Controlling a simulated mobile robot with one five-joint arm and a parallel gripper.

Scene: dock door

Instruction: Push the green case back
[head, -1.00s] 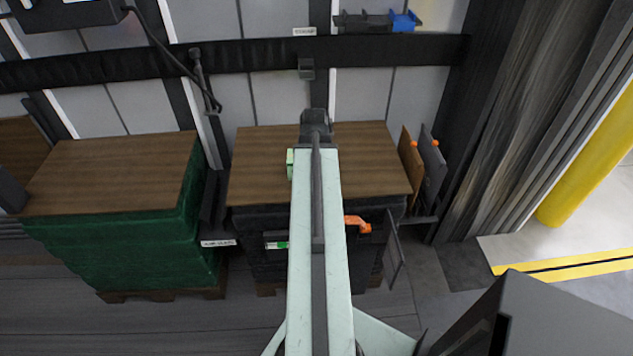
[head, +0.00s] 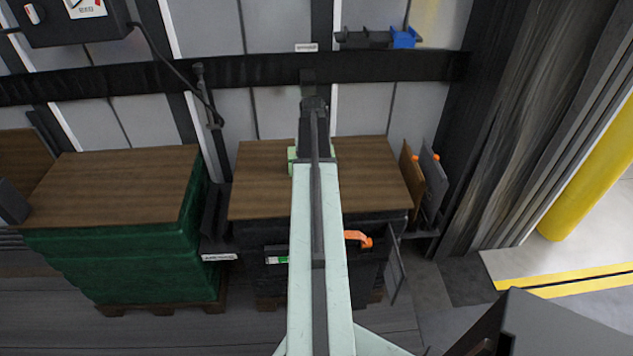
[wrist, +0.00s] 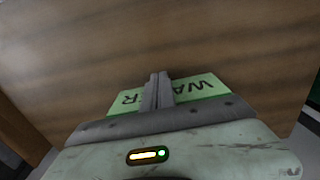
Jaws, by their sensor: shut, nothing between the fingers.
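The pale green case (head: 292,156) sits on the wooden top of the middle stack, near its back edge. My arm covers most of it in the head view, with green showing on both sides. In the wrist view the case (wrist: 205,86) shows a green face with dark letters, partly readable as "WATER", upside down. My gripper (wrist: 158,78) is shut and empty, its fingers in front of the lettering. In the head view the gripper end (head: 314,104) is seen from behind, and its fingertips are hidden. I cannot tell whether the fingers touch the case.
The wooden top (head: 375,180) is bare beside the case. A dark rail (head: 400,68) runs along the wall behind. A green wrapped stack (head: 120,265) stands left. Upright boards (head: 432,180) stand at the right edge, and an orange handle (head: 358,239) is at the front.

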